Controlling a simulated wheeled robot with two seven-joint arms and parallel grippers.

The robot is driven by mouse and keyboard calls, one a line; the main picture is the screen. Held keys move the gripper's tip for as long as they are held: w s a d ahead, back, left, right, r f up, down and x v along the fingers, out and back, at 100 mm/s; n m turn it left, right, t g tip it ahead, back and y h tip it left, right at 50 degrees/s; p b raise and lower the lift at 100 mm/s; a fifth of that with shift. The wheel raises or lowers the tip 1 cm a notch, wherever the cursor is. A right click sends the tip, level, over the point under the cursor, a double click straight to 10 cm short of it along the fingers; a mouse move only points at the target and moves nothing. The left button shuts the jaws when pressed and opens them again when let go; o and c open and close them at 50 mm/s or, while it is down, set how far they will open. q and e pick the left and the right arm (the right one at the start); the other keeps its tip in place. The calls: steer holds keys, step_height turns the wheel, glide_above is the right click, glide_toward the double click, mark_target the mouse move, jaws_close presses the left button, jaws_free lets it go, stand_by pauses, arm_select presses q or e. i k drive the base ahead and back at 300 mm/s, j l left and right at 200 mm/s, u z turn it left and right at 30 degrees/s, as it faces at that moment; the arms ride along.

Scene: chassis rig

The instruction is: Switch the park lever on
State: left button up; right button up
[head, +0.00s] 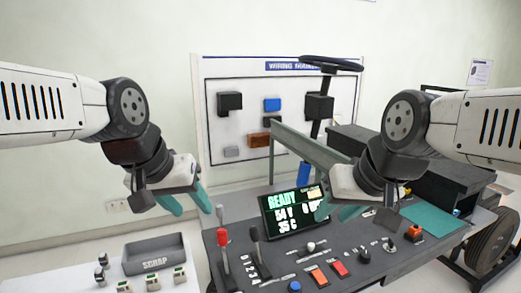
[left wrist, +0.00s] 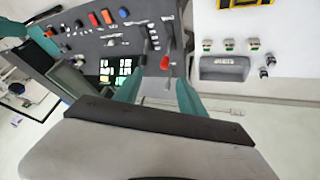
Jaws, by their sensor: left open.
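A lever with a red knob (head: 222,237) stands upright at the left of the dark console (head: 300,265). I cannot read which is labelled park. My left gripper (head: 188,204) is open and empty, above and left of the levers. In the left wrist view, the red knob (left wrist: 164,62) shows beyond and between the spread teal fingertips (left wrist: 158,88), apart from them. My right gripper (head: 336,211) is over the console, right of the screen; its teal fingers look apart and empty.
A screen (head: 293,210) reading READY stands behind the levers. Buttons, switches and small knobs cover the console's front. A grey scrap tray (head: 155,255) sits on the white table at left. A steering wheel (head: 332,63) and wiring board (head: 215,75) are behind.

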mark_target(223, 240)
steer(key=u, duration=0.6)
steer(key=l+u, duration=0.45)
steer(key=k+l+u, duration=0.1)
steer(key=l+u, duration=0.35)
steer(key=k+l, duration=0.1)
steer(key=l, duration=0.3)
steer(key=k+l+u, duration=0.15)
steer(key=l, duration=0.6)
steer(key=k+l+u, duration=0.1)
steer(key=l, duration=0.25)
steer(key=k, duration=0.05)
